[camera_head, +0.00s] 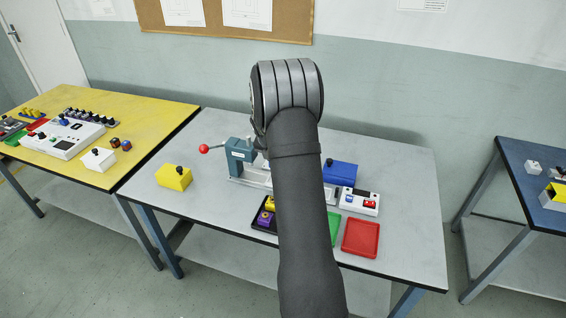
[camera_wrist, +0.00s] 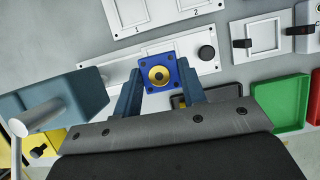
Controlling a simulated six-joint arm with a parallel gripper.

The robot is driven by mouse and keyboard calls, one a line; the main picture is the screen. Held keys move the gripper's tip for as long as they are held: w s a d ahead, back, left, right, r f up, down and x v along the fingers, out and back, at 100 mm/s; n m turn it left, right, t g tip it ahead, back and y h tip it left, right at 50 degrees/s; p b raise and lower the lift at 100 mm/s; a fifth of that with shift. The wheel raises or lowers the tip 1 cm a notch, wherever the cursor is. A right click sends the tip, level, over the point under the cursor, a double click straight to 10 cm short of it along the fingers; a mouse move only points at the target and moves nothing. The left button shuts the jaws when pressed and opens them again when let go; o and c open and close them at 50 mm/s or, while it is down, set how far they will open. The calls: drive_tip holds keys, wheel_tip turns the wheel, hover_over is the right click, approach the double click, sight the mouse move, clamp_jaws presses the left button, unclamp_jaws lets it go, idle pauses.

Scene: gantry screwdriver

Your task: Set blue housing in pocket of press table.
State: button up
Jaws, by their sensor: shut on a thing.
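The blue housing (camera_wrist: 149,84), a square block with a brass-coloured round centre, is in the wrist view. My gripper (camera_wrist: 160,76) is shut on it, with one finger on each side. The housing is over the pale base of the press table (camera_wrist: 95,80). I cannot tell whether it is above the pocket or in it; the pocket is not visible. The teal press frame (camera_wrist: 32,105) is left of the gripper. In the head view the press (camera_head: 240,155) stands mid-table, and my arm hides the gripper and housing.
The green tray (camera_wrist: 282,104) and red tray (camera_head: 361,238) lie to the right. A black tray (camera_head: 258,226) holds yellow and purple parts. A blue box (camera_head: 341,172) and yellow box (camera_head: 174,177) flank the press.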

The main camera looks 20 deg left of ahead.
drive_tip(key=shift+w+a, duration=0.1)
drive_tip(key=shift+a, duration=0.1)
drive_tip(key=shift+f, duration=2.9)
drive_tip(key=shift+f, duration=0.7)
drive_tip(key=o, duration=1.3)
drive_tip(key=shift+r, duration=4)
